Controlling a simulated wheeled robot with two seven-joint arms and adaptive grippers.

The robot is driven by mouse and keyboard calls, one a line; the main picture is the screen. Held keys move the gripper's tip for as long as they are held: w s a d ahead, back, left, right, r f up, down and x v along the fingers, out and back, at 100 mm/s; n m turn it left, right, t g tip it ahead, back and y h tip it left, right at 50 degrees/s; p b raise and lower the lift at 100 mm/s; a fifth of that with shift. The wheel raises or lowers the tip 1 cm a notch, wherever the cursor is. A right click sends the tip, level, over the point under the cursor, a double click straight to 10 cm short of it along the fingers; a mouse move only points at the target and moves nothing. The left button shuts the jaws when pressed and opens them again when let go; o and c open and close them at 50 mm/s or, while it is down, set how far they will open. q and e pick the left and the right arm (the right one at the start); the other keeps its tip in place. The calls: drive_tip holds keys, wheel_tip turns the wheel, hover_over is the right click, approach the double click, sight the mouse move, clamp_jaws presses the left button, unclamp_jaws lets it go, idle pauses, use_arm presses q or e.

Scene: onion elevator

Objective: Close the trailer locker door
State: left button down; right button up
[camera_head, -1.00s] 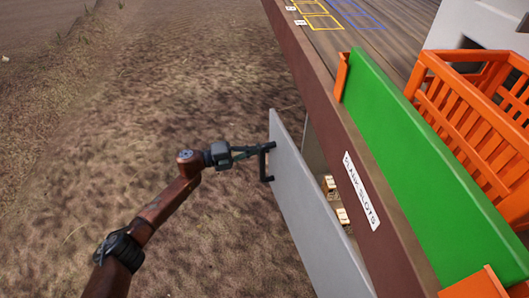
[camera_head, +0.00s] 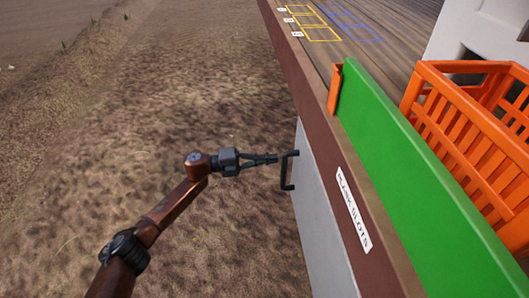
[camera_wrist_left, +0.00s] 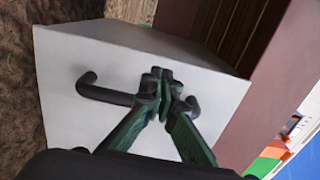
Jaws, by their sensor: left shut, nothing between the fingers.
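The locker door (camera_head: 318,220) is a pale grey panel on the trailer's side, below the brown edge beam. In the head view it stands almost flush with that side, and no opening shows behind it. A black bar handle (camera_head: 288,171) sticks out from its face. My left gripper (camera_head: 276,158) is shut and empty, with its fingertips at the handle. In the left wrist view the shut fingertips (camera_wrist_left: 163,80) cover the middle of the handle (camera_wrist_left: 105,94), in front of the white door face (camera_wrist_left: 70,130). I cannot tell whether they touch it, or whether a small gap remains. My right gripper is out of view.
The trailer's brown edge beam (camera_head: 315,115) carries a "PLANK SLOTS" label (camera_head: 352,208). A green board (camera_head: 420,180) and an orange crate (camera_head: 465,125) stand above on the deck. Bare brown ground (camera_head: 190,110) lies open to the left.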

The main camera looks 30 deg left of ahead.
use_arm(q)
drive_tip(key=w+a+b, duration=0.4)
drive_tip(key=a, duration=0.6)
drive_tip(key=shift+a, duration=0.35)
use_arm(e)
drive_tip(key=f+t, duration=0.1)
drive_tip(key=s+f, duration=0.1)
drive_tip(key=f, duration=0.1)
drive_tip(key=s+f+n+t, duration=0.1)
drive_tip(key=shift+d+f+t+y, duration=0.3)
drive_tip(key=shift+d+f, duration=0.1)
